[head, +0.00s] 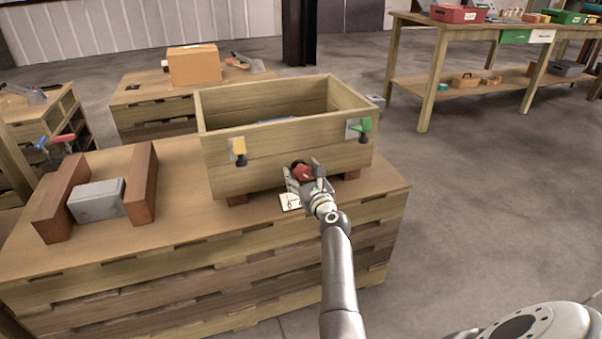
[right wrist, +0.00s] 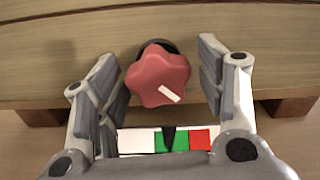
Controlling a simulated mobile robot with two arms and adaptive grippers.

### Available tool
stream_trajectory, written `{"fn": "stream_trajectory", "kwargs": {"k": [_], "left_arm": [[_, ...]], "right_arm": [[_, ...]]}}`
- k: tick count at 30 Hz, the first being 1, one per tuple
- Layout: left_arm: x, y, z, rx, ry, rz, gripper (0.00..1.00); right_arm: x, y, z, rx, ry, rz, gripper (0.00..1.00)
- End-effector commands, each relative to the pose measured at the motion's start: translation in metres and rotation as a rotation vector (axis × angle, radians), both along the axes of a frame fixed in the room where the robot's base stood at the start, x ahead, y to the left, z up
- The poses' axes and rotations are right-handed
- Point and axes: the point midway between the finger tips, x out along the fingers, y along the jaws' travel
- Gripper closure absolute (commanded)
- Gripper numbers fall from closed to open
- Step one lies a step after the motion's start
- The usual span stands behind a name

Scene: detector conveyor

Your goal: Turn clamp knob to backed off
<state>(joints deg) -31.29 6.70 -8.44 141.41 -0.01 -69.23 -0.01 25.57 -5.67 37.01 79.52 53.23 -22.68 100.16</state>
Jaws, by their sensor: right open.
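The clamp knob (right wrist: 158,77) is a red lobed knob with a white mark pointing to the lower right in the right wrist view. It sits on the front of the wooden box and also shows in the head view (head: 302,172). My right gripper (right wrist: 168,75) is open, with one finger on each side of the knob; I cannot tell whether either touches it. My left gripper is not in view.
The wooden box (head: 225,180) stands on feet on a pallet-like bench (head: 180,230). A grey block (head: 97,200) lies between two brown blocks at left.

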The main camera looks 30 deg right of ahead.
Motion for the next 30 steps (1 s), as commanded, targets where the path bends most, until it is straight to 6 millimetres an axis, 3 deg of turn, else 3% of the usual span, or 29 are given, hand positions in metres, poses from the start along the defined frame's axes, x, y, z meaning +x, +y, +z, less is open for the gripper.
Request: {"fn": "stream_trajectory", "kwargs": {"k": [1,12,22,30], "left_arm": [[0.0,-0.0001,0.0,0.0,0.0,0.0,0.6],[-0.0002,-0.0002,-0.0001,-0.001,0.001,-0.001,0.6],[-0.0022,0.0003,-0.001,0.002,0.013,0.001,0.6],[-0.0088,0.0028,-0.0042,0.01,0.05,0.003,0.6]], "right_arm": [[0.0,0.0,0.0,0.0,0.0,0.0,0.37],[0.0001,0.0003,0.0,0.0,0.0,0.0,0.82],[0.0,0.0002,0.0,-0.058,0.014,0.001,0.82],[-0.0001,-0.0004,0.0004,-0.24,0.059,0.001,0.82]]}}
